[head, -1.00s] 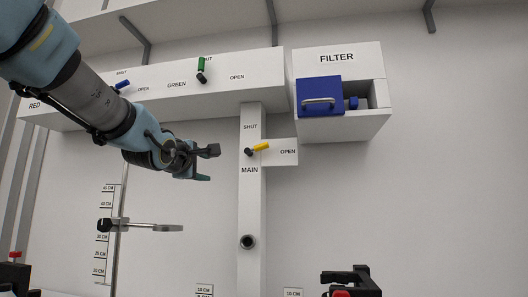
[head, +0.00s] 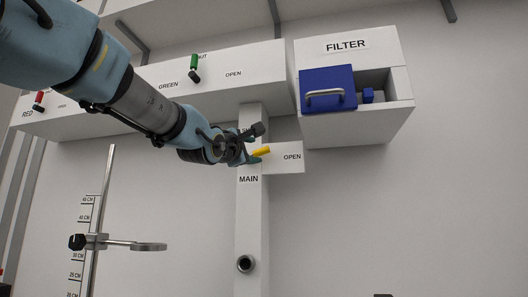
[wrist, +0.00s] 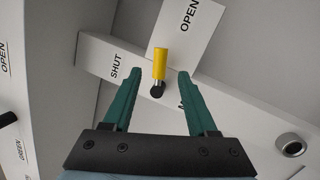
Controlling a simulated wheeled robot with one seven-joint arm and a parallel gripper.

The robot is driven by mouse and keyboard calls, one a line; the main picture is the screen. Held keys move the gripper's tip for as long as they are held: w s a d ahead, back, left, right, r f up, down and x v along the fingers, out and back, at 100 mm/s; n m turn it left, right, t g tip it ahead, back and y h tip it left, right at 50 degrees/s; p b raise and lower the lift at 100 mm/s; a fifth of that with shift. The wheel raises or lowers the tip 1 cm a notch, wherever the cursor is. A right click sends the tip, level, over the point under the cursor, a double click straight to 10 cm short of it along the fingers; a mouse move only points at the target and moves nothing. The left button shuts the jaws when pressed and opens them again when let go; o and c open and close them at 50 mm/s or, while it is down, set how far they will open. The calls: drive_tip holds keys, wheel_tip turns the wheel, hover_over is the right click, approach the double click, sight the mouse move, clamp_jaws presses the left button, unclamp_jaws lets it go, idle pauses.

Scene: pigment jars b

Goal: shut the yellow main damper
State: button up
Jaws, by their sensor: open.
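The yellow main damper handle (head: 261,151) is a short lever on a dark pivot on the white MAIN duct (head: 249,212). In the head view it points right, tilted slightly up, toward the OPEN label (head: 292,157). In the wrist view the yellow handle (wrist: 159,64) lies between the two green fingers of my gripper (wrist: 157,74), with a gap on each side. The SHUT label (wrist: 115,66) is beyond the left finger there. My gripper (head: 258,145) is open at the handle in the head view and partly covers the pivot and SHUT label.
The blue-fronted FILTER box (head: 328,88) stands to the upper right. The upper duct carries a green handle (head: 194,68) and a red handle (head: 39,98). A stand with a ring (head: 148,246) is at lower left. A round port (head: 245,264) sits below.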

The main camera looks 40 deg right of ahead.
sight(262, 151)
drive_tip(key=p+x, duration=0.2)
drive_tip(key=x, duration=0.6)
drive_tip(key=shift+p, duration=0.4)
clamp_jaws()
idle(0.9)
